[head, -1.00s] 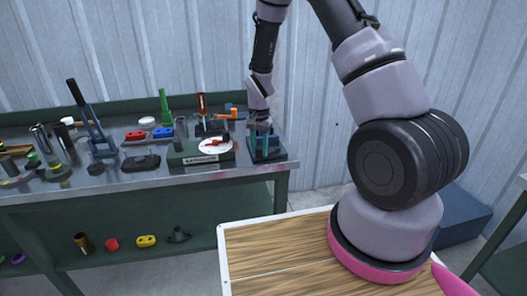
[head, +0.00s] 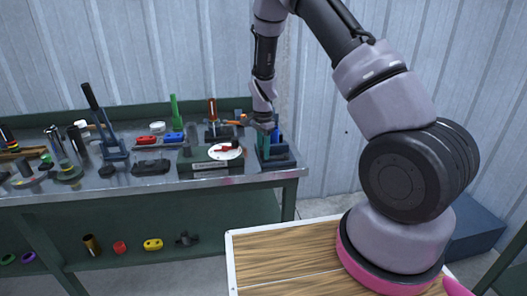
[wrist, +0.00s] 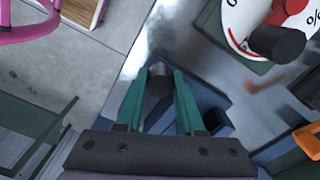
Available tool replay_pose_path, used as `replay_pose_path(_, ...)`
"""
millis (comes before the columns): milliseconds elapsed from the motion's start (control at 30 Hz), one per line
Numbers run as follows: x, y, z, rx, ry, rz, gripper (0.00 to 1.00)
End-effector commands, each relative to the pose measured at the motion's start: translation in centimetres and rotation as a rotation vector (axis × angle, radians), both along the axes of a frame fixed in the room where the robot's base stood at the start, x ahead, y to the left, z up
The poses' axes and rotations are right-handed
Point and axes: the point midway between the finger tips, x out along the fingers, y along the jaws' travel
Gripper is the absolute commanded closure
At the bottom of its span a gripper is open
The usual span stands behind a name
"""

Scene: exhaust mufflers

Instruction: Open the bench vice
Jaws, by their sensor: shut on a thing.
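The bench vice (head: 277,160) is a dark blue block at the right end of the workbench. It also shows in the wrist view (wrist: 205,98), below and beside my fingers. My gripper (head: 266,140) reaches down onto it from above. In the wrist view, the teal fingers of my gripper (wrist: 159,82) stand on both sides of a grey rounded part (wrist: 158,88), which looks like the vice's handle or screw end, and are shut on it. The fingers and palm hide much of the vice, so I cannot tell how wide its jaws stand.
A dark box with a white dial (head: 225,152) stands just left of the vice. An orange-handled tool (head: 240,121) lies behind it. Several tools crowd the green workbench (head: 150,187) farther left. Floor shows past the bench's right edge.

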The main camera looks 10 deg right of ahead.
Motion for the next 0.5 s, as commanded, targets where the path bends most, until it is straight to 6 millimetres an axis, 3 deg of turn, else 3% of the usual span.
replay_pose_path(300,0.26,0.01,0.11,0.001,-0.006,-0.002,1.0)
replay_pose_path(333,0.26,0.01,0.11,0.001,-0.006,-0.002,0.59)
replay_pose_path(400,0.25,0.0,0.1,0.001,-0.006,-0.001,0.33)
replay_pose_path(500,0.2,0.0,0.08,0.0,-0.004,-0.001,0.33)
